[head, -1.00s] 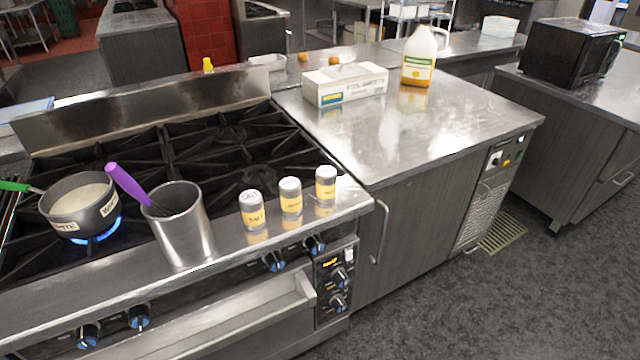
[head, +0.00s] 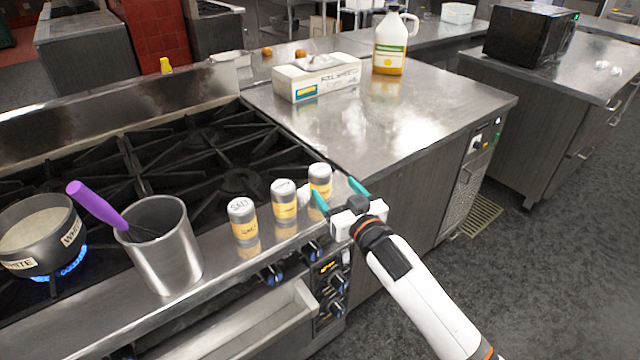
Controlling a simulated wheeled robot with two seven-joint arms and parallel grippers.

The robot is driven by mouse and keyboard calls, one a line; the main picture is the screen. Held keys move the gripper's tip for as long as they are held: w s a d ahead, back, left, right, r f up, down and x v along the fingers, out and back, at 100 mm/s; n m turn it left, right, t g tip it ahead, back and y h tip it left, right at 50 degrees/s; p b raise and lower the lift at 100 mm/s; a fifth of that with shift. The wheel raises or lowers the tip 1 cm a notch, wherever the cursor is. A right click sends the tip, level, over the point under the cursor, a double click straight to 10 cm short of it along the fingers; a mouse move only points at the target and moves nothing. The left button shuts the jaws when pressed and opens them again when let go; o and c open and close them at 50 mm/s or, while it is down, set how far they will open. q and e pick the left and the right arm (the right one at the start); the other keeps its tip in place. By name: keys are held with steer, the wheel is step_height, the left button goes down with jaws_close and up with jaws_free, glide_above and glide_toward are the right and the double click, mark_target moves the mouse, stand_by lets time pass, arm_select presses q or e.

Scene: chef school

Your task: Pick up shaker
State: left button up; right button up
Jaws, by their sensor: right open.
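Three shakers with pale lids and yellow labels stand upright in a row on the stove's front ledge: a left shaker (head: 243,219), a middle shaker (head: 284,202) and a right shaker (head: 320,180). My right gripper (head: 338,191) is open, with teal fingertips pointing toward the stove. Its left finger is at the right shaker's lower right side in the picture and overlaps it; I cannot tell whether they touch. Its other finger is over the counter's front edge, to the right. Nothing is between the fingers. My left gripper is not in view.
A metal canister (head: 165,252) with a purple-handled whisk (head: 97,207) stands left of the shakers. A pot (head: 40,236) sits over a lit blue flame. The steel counter (head: 420,125) is mostly bare, with a box (head: 318,78) and a jug (head: 390,45) at the back.

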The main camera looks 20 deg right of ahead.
mark_target(316, 165)
steer(key=w, duration=0.2)
steer(key=w+a, duration=0.1)
steer(key=w, duration=0.1)
steer(key=shift+w+p, duration=0.3)
steer(key=shift+w, duration=0.85)
steer(key=w, duration=0.2)
steer(key=w+p, duration=0.1)
steer(key=w, duration=0.1)
steer(key=shift+w+a+f, duration=0.1)
steer(key=shift+a+f, duration=0.15)
steer(key=shift+f, duration=0.05)
steer(key=c, duration=1.1)
steer(key=shift+r, duration=0.1)
steer(key=shift+c, duration=0.4)
